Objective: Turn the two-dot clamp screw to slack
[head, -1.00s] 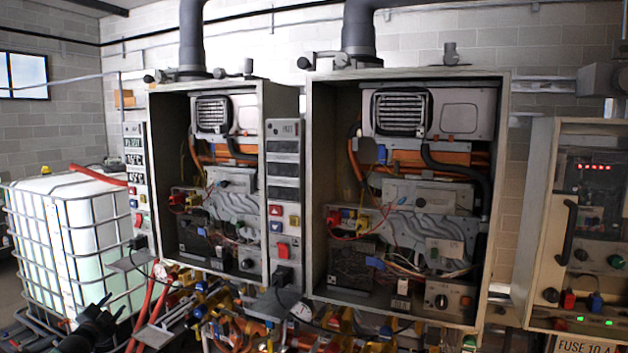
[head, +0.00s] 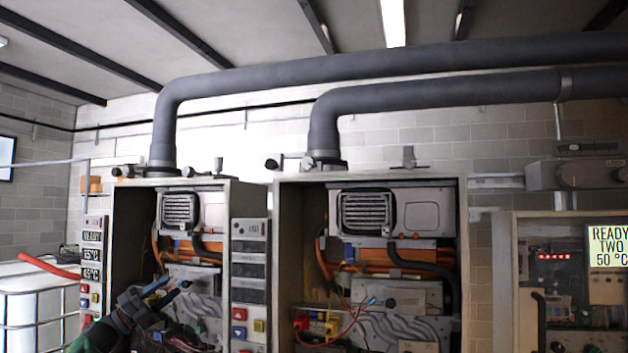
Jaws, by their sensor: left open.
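The two open heater cabinets are the left heater (head: 118,250) and the right heater (head: 288,270). Each has a grey flue pipe on top, the left flue (head: 166,125) and the right flue (head: 323,130). Small knobbed fittings sit beside the flue bases, at the left heater (head: 126,171) and the right heater (head: 289,162). I cannot make out dots on any of them, so I cannot tell which is the two-dot clamp screw. My left gripper (head: 168,291) is open and empty, raised in front of the left heater's lower part. My right gripper is not in view.
A panel with a display (head: 608,247) reading READY TWO 50 °C stands at right. A LOCK box (head: 578,175) is above it. A control strip (head: 249,290) with coloured buttons stands between the heaters. A caged white tank (head: 38,310) is at left.

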